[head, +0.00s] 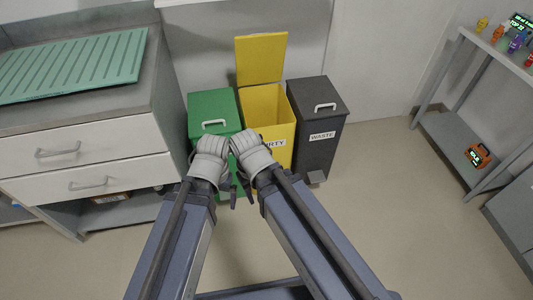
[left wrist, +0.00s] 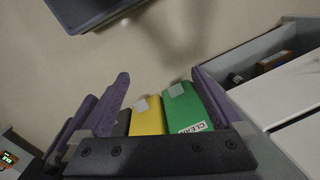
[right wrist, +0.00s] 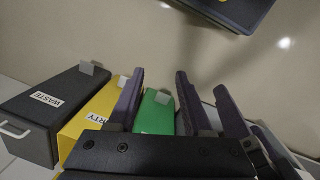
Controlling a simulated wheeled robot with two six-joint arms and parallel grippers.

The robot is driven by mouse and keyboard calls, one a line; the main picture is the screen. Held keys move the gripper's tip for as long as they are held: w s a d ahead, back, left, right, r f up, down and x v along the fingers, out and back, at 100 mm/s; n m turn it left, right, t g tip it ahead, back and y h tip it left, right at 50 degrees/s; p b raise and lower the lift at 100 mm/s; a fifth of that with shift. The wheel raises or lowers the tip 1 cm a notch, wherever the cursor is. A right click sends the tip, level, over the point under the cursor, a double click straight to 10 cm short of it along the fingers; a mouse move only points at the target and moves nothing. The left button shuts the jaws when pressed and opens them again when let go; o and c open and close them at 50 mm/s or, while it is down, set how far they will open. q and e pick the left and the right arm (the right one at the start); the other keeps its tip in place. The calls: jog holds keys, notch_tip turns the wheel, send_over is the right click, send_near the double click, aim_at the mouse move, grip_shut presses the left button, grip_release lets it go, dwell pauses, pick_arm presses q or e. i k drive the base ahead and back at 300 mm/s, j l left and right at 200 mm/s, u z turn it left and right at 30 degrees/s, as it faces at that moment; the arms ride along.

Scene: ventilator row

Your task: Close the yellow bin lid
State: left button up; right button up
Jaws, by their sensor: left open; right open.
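The yellow bin (head: 267,110) stands between two others, and its yellow lid (head: 261,58) is open, standing upright at the back. The bin's front, partly hidden by my grippers, carries a label ending in "RTY". Its front also shows in the left wrist view (left wrist: 147,116) and the right wrist view (right wrist: 98,104). My left gripper (head: 224,192) and right gripper (head: 243,194) are close together, low in front of the green and yellow bins. Both are open and empty, apart from the lid; their fingers also show in the left wrist (left wrist: 160,76) and right wrist (right wrist: 159,76) views.
A green bin (head: 214,104) at left and a dark grey "WASTE" bin (head: 318,97) at right have shut lids with handles. A drawer counter (head: 90,155) is at left, a shelf table (head: 455,135) at right. Open floor (head: 390,200) lies between.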

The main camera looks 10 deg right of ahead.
aim_at(260, 58)
jog(key=i+l, duration=0.2)
jog(key=l, duration=0.2)
jog(key=i+l, duration=0.15)
jog(key=l, duration=0.25)
jog(key=i+l, duration=0.2)
jog(key=l, duration=0.2)
jog(key=i+l, duration=0.2)
jog(key=l, duration=0.2)
